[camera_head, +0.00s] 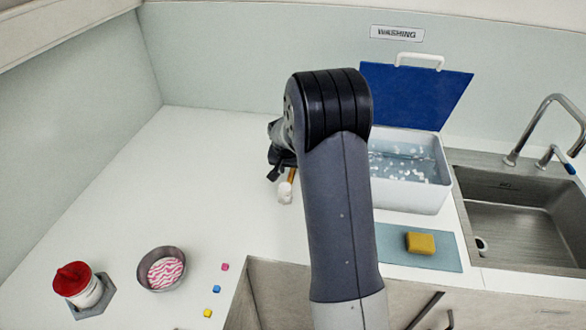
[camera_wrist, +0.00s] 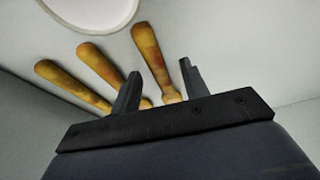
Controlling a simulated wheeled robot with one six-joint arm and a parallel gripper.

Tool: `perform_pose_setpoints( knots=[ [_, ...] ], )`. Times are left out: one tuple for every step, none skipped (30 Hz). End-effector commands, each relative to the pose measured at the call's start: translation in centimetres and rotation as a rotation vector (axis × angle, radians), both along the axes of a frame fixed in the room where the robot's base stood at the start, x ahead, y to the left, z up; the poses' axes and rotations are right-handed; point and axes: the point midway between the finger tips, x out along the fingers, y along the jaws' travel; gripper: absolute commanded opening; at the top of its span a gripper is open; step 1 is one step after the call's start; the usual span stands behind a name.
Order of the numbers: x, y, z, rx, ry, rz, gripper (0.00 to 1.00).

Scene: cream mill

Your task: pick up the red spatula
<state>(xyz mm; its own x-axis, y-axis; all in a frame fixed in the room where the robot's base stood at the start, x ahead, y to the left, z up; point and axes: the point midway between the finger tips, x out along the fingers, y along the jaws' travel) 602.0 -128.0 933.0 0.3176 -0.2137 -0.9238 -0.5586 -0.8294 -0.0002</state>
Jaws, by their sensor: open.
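No red spatula head can be made out in either view. In the wrist view three wooden handles fan out: a left handle (camera_wrist: 72,84), a middle handle (camera_wrist: 104,70) and a right handle (camera_wrist: 150,55). Their lower ends run behind my gripper (camera_wrist: 160,69), so I cannot tell what they belong to. My gripper is open. In the picture the right handle passes between its two fingers; I cannot tell whether they touch it. In the head view my gripper (camera_head: 281,166) is mostly hidden behind my arm, beside a short brown handle (camera_head: 291,175) and a white object (camera_head: 285,193).
A white tub (camera_head: 408,197) of water with a raised blue lid (camera_head: 415,95) stands right of my arm, near the sink (camera_head: 515,215). A yellow sponge (camera_head: 420,243) lies on a blue mat (camera_head: 395,248).

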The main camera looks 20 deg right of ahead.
Motion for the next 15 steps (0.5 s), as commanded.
perform_pose_setpoints(
  knots=[
    [0.0, 0.0, 0.01, 0.0, 0.0, 0.0, 0.43],
    [0.0, 0.0, 0.02, 0.0, 0.0, 0.0, 0.41],
    [0.0, 0.0, 0.02, 0.0, 0.0, 0.0, 0.38],
    [0.0, 0.0, 0.03, 0.0, 0.0, 0.0, 0.35],
    [0.0, 0.0, 0.03, 0.0, 0.0, 0.0, 0.33],
    [0.0, 0.0, 0.03, 0.0, 0.0, 0.0, 0.3],
    [0.0, 0.0, 0.03, 0.0, 0.0, 0.0, 0.27],
    [-0.01, 0.0, 0.04, 0.0, 0.0, 0.0, 0.25],
    [-0.01, 0.0, 0.04, 0.0, 0.0, 0.0, 0.21],
    [-0.01, 0.0, 0.04, 0.0, 0.0, 0.0, 0.19],
    [-0.01, 0.0, 0.04, 0.0, 0.0, 0.0, 0.17],
    [-0.01, 0.0, 0.04, 0.0, 0.0, 0.0, 0.13],
    [-0.01, 0.0, 0.04, 0.0, 0.0, 0.0, 0.11],
    [-0.01, 0.01, 0.05, 0.0, 0.0, 0.0, 0.08],
    [-0.01, 0.0, 0.05, 0.0, 0.0, 0.0, 0.05]
  ],
)
